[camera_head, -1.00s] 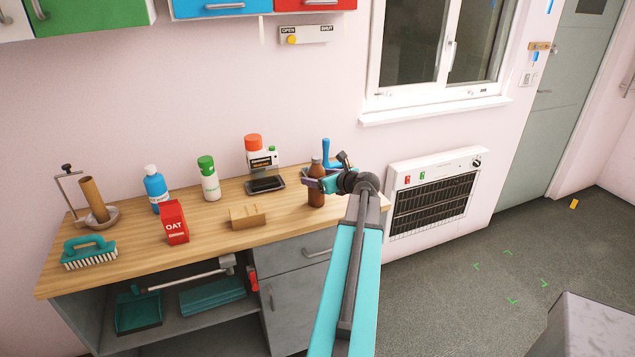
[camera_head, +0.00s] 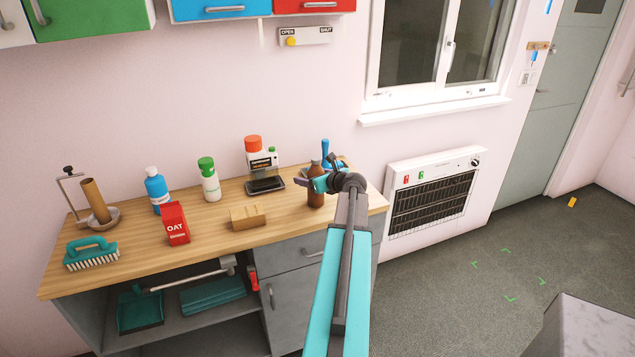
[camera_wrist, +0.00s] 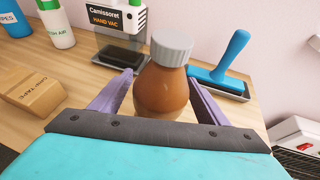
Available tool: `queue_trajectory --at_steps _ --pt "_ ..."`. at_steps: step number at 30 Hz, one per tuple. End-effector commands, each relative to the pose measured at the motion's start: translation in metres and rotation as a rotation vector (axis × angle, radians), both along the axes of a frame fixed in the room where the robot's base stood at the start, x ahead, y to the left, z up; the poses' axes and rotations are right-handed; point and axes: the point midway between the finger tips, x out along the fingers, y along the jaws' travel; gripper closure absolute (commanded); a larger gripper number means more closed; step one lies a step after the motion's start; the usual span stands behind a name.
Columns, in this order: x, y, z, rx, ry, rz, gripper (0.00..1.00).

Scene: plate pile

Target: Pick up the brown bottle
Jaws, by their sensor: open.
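The brown bottle (camera_head: 315,186) stands upright near the right end of the wooden counter. In the wrist view the bottle (camera_wrist: 163,85) has a grey ribbed cap and rounded shoulders; its lower part is hidden behind my gripper's body. My gripper (camera_wrist: 160,90) is open, with one purple finger on each side of the bottle. In the head view my gripper (camera_head: 308,181) reaches in from the right at the bottle's upper half. I cannot tell whether either finger touches it.
A blue-handled tool (camera_wrist: 228,62) stands just behind right of the bottle. The hand vac (camera_wrist: 117,25) on its dark base is behind left. A wall heater (camera_head: 433,192) is right of the counter.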

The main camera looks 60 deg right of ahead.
Motion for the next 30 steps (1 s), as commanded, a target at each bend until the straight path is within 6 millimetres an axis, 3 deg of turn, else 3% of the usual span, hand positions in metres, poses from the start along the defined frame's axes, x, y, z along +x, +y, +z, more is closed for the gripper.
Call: queue_trajectory --at_steps 19,20,27,30 --pt "0.0050 -0.0011 -0.0026 0.001 0.001 0.001 0.31" --pt "0.0050 -0.0011 -0.0026 0.001 0.001 0.001 0.33" --pt "0.0053 -0.0009 -0.0026 0.001 0.001 0.001 0.74" --pt "0.0054 -0.0009 -0.0025 0.001 0.000 0.002 0.75"
